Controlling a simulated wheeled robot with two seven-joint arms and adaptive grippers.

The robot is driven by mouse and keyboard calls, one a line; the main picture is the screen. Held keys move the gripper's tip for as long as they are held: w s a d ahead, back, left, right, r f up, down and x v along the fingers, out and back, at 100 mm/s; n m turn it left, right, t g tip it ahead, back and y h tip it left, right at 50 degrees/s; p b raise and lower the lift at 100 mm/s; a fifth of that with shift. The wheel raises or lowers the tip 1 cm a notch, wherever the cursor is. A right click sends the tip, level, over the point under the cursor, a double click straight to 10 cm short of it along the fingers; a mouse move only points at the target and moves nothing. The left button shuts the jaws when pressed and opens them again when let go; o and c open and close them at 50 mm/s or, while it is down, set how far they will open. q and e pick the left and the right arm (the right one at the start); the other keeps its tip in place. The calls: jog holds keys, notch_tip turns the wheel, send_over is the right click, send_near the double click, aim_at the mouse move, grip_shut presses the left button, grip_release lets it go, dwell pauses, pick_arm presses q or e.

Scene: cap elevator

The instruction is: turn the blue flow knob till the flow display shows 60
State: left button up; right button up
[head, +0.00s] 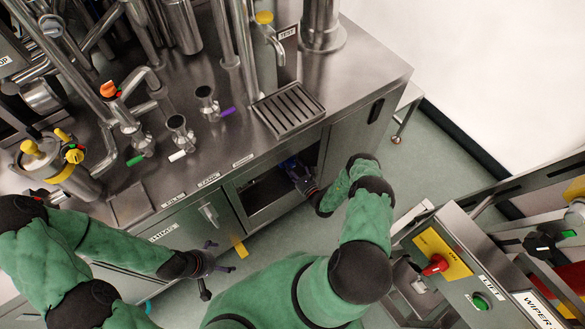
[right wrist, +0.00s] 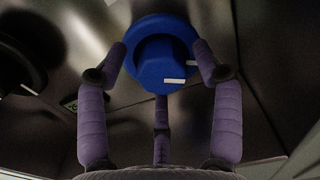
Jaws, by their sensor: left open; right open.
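The blue flow knob (right wrist: 161,52) fills the top middle of the right wrist view; a white mark shows on its lower right edge. In the head view a bit of blue (head: 289,163) shows inside the cabinet opening. My right gripper (right wrist: 159,60) is open, its purple fingers spread to either side of the knob and a third finger below it; I cannot tell whether they touch it. In the head view this gripper (head: 303,181) reaches into the opening. My left gripper (head: 218,262) is open and empty in front of the cabinet. I cannot read any flow display.
The metal cabinet (head: 215,172) carries pipes, small handled cups and a drip grate (head: 288,108). A dark round part (right wrist: 18,62) and a small greenish marking (right wrist: 70,104) are left of the knob. A control panel with a red knob (head: 435,264) stands at right.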

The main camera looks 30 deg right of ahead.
jog(key=shift+c, duration=0.2)
jog(key=c, duration=1.1)
jog(key=shift+o, duration=0.2)
jog(key=shift+w+d+r+m, duration=0.1)
jog(key=shift+w+m, duration=0.05)
jog(key=shift+m, duration=0.15)
